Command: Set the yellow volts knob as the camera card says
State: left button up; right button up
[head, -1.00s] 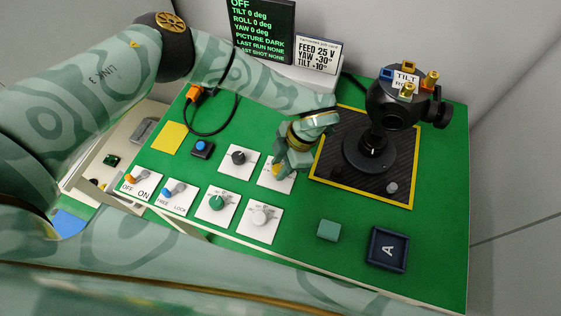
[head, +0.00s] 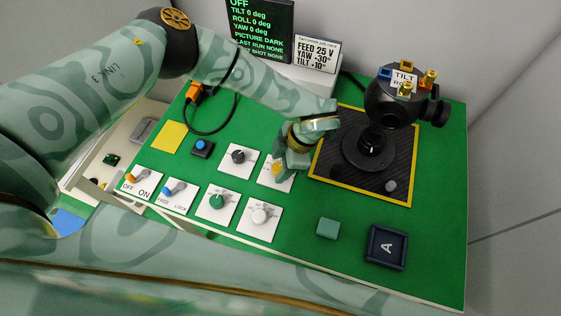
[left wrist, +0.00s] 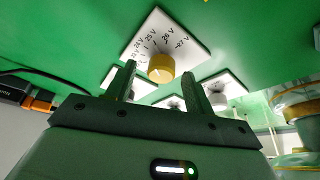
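The yellow volts knob (head: 277,168) sits on a white plate on the green panel, partly hidden by my left gripper (head: 284,163) in the head view. In the left wrist view the yellow knob (left wrist: 161,66) lies just beyond and between the tips of my left gripper (left wrist: 159,72). The fingers are open on either side, with a gap to it. Its plate (left wrist: 176,32) carries marks including 24 V, 25 V, 26 V and 27 V; I cannot tell where the knob points. The camera card (head: 316,54) reads FEED 25 V at the top. My right gripper is not in view.
Black (head: 238,156), green (head: 217,202) and white (head: 261,215) knobs sit close around it. The orange (head: 131,178) and blue (head: 170,190) switches are further left. The gimbal camera (head: 392,100) stands on a dark yellow-edged mat (head: 345,178) to the right. A status screen (head: 262,30) stands behind.

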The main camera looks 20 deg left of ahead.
pick_arm(q)
jog(key=p+v, duration=0.1)
jog(key=v, duration=1.5)
jog(key=shift+p, duration=0.35)
jog(key=shift+r, duration=0.15)
